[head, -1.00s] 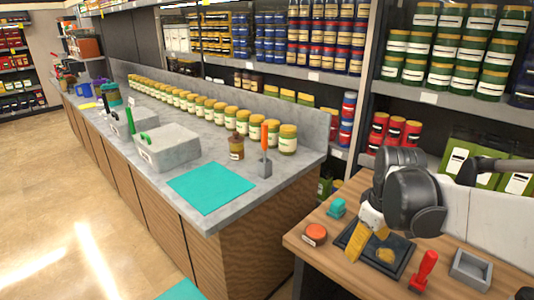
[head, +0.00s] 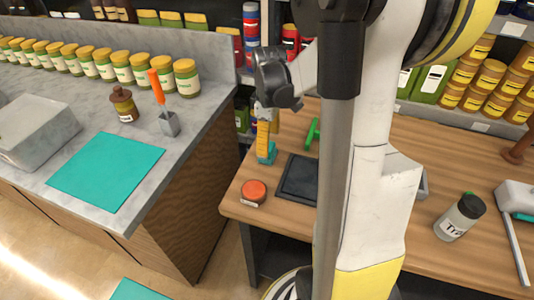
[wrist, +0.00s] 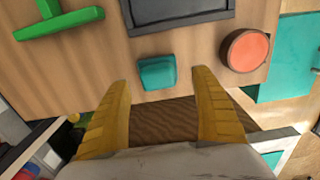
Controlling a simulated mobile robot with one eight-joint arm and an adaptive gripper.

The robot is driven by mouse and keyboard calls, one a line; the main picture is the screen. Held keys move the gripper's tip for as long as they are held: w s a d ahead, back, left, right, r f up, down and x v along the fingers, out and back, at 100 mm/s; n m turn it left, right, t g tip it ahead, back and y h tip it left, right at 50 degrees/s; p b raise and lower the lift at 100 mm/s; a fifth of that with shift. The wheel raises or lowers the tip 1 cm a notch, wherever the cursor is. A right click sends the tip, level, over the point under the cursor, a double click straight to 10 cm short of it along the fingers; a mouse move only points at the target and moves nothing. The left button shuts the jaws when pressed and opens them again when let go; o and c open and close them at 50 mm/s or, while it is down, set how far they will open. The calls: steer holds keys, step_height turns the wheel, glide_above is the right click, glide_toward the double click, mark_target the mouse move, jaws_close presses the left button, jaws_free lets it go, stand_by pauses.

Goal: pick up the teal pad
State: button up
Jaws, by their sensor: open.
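The teal pad (head: 268,153) is a small block on the wooden table, near its left edge. In the wrist view the teal pad (wrist: 157,72) lies just ahead of the yellow fingers, roughly centred between the two tips. My gripper (head: 264,137) points down at it in the head view, and one finger partly covers it. In the wrist view my gripper (wrist: 161,80) has its fingers wide apart with nothing between them. I cannot tell the exact height of the fingertips over the table.
A black tray (head: 297,179), an orange-topped tin (head: 253,192) and a green tool (head: 312,133) lie near the pad. A teal sheet (head: 107,170) lies on the neighbouring counter. My arm hides the middle of the table.

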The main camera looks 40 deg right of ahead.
steer(key=f, duration=0.1)
steer(key=f+b, duration=0.1)
steer(key=f, duration=0.1)
steer(key=f+b, duration=0.1)
steer(key=f, duration=0.1)
steer(key=shift+w+d, duration=0.1)
steer(key=shift+w, duration=0.15)
steer(key=shift+r, duration=0.1)
steer(key=c, duration=1.3)
steer(key=shift+o, duration=0.2)
steer(key=shift+r, duration=0.15)
steer(key=shift+r, duration=0.35)
steer(key=r, duration=0.1)
steer(key=r+p, duration=0.2)
steer(key=r, duration=0.1)
steer(key=shift+s+d, duration=0.2)
steer(key=shift+s, duration=0.05)
steer(key=s+d+r+p, duration=0.3)
steer(key=s+d+r, duration=0.3)
steer(key=s+d, duration=0.1)
steer(key=shift+s+d+p, duration=0.2)
steer(key=shift+s+p, duration=0.2)
steer(key=shift+s, duration=0.2)
